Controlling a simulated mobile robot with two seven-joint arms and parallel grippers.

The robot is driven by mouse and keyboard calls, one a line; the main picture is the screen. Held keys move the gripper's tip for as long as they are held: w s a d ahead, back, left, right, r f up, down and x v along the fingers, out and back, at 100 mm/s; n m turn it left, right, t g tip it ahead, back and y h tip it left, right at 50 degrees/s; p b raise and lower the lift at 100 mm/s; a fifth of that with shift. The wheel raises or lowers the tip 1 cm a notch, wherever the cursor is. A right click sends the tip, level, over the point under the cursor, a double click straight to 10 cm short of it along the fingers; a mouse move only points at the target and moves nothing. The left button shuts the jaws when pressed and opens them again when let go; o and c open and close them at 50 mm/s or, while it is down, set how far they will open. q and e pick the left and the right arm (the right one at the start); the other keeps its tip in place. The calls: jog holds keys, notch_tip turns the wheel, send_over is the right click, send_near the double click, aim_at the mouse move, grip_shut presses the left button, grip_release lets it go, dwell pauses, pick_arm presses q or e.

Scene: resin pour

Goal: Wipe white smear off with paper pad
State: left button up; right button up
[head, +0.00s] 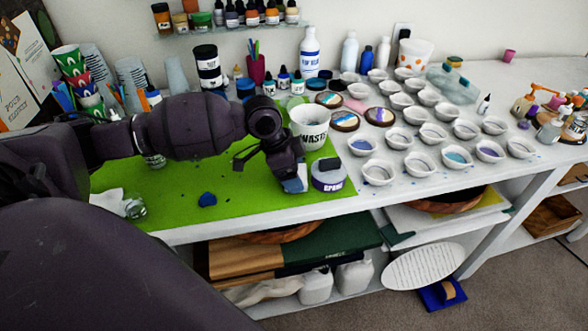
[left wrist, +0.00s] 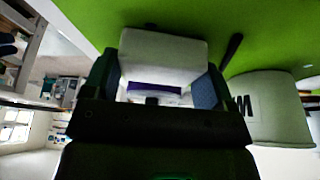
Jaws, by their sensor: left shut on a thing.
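My left gripper (head: 291,184) is low over the front right of the green mat (head: 180,195). In the left wrist view its two fingers are shut on a white pad (left wrist: 160,55), with a white and purple strip below it. In the head view the pad is mostly hidden by the gripper; a pale blue and white piece shows at the fingertips. I cannot tell whether the pad touches the mat. I cannot make out the white smear in either view. My right gripper is not in view.
A white waste cup (head: 309,137) stands just behind the gripper, and a purple-labelled jar (head: 328,176) close to its right. A blue blob (head: 207,200) lies on the mat. Several small white cups (head: 378,174) fill the table to the right. The mat's left middle is mostly clear.

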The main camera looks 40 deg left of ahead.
pick_arm(q)
jog(key=shift+w+a, duration=1.25)
jog(key=shift+a, duration=0.2)
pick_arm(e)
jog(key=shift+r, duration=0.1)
pick_arm(q)
jog(key=shift+p, duration=0.3)
jog(key=shift+s+d+p, duration=0.5)
jog(key=shift+d+p, duration=0.05)
jog(key=shift+p, duration=0.05)
jog(key=shift+s+d+f+p, duration=0.15)
jog(key=shift+s+d+p, duration=0.65)
jog(key=shift+d+p, duration=0.1)
jog(key=shift+s+d, duration=0.1)
jog(key=shift+f, duration=0.15)
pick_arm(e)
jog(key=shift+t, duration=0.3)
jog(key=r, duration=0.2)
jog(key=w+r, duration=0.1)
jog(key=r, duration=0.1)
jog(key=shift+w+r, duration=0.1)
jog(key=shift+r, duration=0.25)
